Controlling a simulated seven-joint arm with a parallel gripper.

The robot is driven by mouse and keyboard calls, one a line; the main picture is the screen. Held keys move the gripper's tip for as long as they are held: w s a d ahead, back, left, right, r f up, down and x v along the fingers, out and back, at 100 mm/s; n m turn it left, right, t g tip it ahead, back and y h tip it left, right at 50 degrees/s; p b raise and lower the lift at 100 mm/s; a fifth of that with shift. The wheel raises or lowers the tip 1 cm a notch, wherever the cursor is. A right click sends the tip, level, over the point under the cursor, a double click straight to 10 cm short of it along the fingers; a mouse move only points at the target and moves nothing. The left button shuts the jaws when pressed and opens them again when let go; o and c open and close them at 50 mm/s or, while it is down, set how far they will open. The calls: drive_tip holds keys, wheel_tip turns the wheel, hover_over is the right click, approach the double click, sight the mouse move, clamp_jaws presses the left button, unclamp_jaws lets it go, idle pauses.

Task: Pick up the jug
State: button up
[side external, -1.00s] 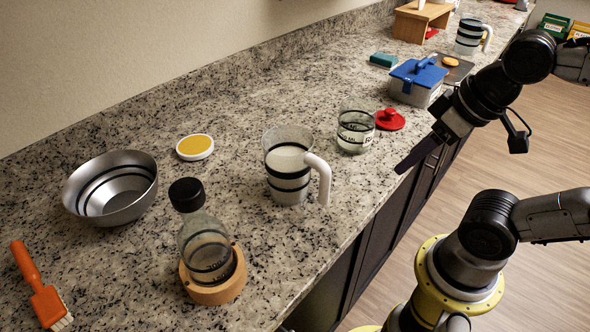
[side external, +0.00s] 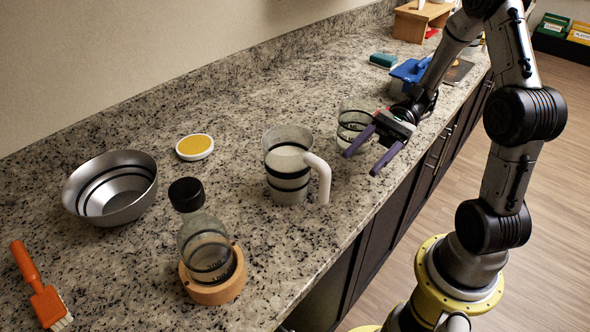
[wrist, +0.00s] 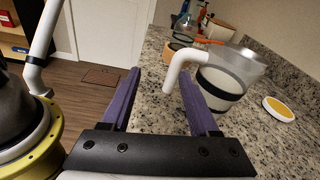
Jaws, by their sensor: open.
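The jug (side external: 287,166) is clear with dark bands, pale contents and a white handle on its right side. It stands upright near the middle of the counter in the side view. In the wrist view the jug (wrist: 222,82) is ahead and right of centre, its white handle toward the gripper. My gripper (side external: 361,162) is open and empty, its purple fingers pointing at the jug from the right, apart from it. In the wrist view the fingertips (wrist: 160,76) are spread, with the right one appearing just below the handle.
A banded glass (side external: 353,127) stands close behind my gripper. A bottle in a wooden ring (side external: 213,276), a steel bowl (side external: 112,187) and a yellow-topped lid (side external: 195,147) stand left of the jug. The counter's front edge runs below the gripper.

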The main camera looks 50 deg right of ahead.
sight(322, 204)
drive_tip(key=d+f+m+t, duration=0.1)
drive_tip(key=d+f+m, duration=0.1)
drive_tip(key=d+f+m+t+y, duration=0.1)
drive_tip(key=d+m+t, duration=0.1)
drive_tip(key=shift+d+f, duration=0.2)
drive_tip(key=shift+f, duration=0.15)
drive_tip(key=x, duration=1.3)
drive_tip(key=shift+w+a, duration=0.2)
drive_tip(key=shift+w, duration=0.2)
clamp_jaws()
drive_tip(key=shift+r, duration=0.1)
idle(0.4)
